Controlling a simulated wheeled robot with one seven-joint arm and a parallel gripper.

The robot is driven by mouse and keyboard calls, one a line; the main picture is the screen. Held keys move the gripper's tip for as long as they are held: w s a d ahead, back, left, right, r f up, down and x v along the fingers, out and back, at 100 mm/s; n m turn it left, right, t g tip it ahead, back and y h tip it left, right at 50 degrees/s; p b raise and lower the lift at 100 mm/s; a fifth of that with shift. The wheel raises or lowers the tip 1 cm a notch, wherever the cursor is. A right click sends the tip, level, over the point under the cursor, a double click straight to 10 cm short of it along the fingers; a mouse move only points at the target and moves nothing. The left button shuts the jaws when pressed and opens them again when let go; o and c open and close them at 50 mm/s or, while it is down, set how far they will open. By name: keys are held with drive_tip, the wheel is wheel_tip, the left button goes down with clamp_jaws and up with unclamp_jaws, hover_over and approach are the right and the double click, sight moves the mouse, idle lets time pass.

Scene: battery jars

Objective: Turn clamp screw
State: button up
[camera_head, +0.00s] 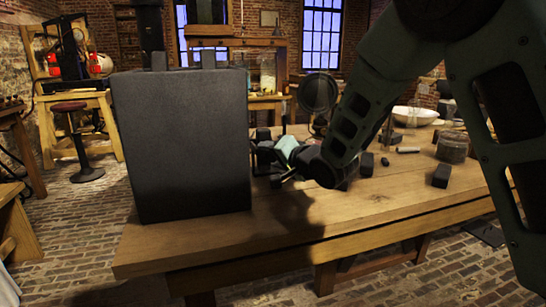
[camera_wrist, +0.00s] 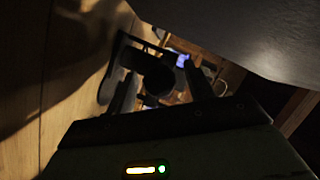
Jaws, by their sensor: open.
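My gripper (camera_wrist: 160,88) is open in the wrist view, with one finger on each side of a dark, rounded part (camera_wrist: 158,76). This part may be the clamp screw, but it is too dark to be sure, and I cannot tell whether the fingers touch it. A dark frame-like piece (camera_wrist: 124,48) stands behind it. In the head view, my gripper (camera_head: 268,160) is low over the table beside the large dark box (camera_head: 182,145), partly hidden by my arm. No clamp screw can be made out there.
The wooden table (camera_head: 300,222) has a clear front strip. A round dark disc on a stand (camera_head: 318,94) is behind my arm. The box blocks the left end.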

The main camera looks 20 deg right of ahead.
drive_tip(key=c, duration=1)
drive_tip(key=n+h+p, duration=0.1)
drive_tip(key=n, duration=0.2)
drive_tip(key=shift+a+r+g+h, duration=0.1)
drive_tip(key=shift+g+h, duration=0.2)
drive_tip(key=shift+h, duration=0.1)
drive_tip(key=shift+n+h+p, duration=0.6)
drive_tip(key=shift+n+h, duration=0.2)
drive_tip(key=shift+n, duration=0.3)
